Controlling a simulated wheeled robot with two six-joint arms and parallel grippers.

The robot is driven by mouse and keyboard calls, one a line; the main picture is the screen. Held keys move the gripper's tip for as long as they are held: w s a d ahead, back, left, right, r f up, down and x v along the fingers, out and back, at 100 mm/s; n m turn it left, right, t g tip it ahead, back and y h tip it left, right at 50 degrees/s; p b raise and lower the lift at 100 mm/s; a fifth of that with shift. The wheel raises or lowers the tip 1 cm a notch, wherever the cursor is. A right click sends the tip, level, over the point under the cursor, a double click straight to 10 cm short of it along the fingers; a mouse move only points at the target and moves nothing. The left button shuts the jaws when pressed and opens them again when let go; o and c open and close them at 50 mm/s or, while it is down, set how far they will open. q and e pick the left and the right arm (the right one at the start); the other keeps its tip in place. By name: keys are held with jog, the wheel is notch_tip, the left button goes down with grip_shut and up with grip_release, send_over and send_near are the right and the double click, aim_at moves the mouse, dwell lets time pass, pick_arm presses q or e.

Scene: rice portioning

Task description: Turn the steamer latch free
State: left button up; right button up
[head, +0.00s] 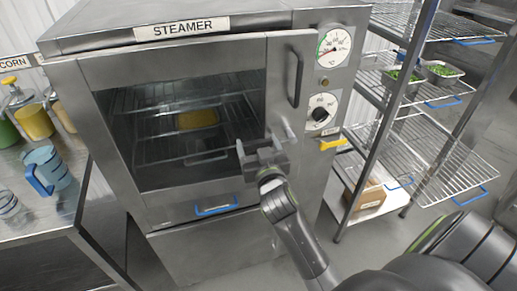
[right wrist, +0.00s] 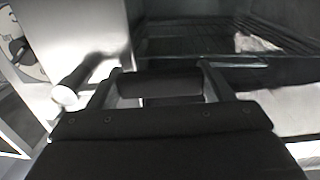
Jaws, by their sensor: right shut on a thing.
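The steamer (head: 180,50) stands in the middle of the head view, with its windowed front door shut as far as I can see. My right gripper (head: 262,158) is at the right side of the window, below the black door handle (head: 295,78). It is shut on the steamer latch (head: 287,131), which is mostly hidden behind the fingers. In the right wrist view a dark bar (right wrist: 165,86) lies between the fingers, and a grey rod with a pale round end sticks out at the left. My left gripper is not in view.
A yellow food pan (head: 198,119) sits on a rack inside the steamer. A counter with a blue jug (head: 50,168) is at the left. A wire shelf (head: 425,155) with green-filled pans stands close on the right. Two dials (head: 334,46) are on the steamer's right panel.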

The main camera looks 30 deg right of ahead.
jog(key=shift+r+m, duration=0.2)
jog(key=shift+m, duration=0.1)
jog(key=o, duration=1.4)
jog(key=shift+c, duration=0.2)
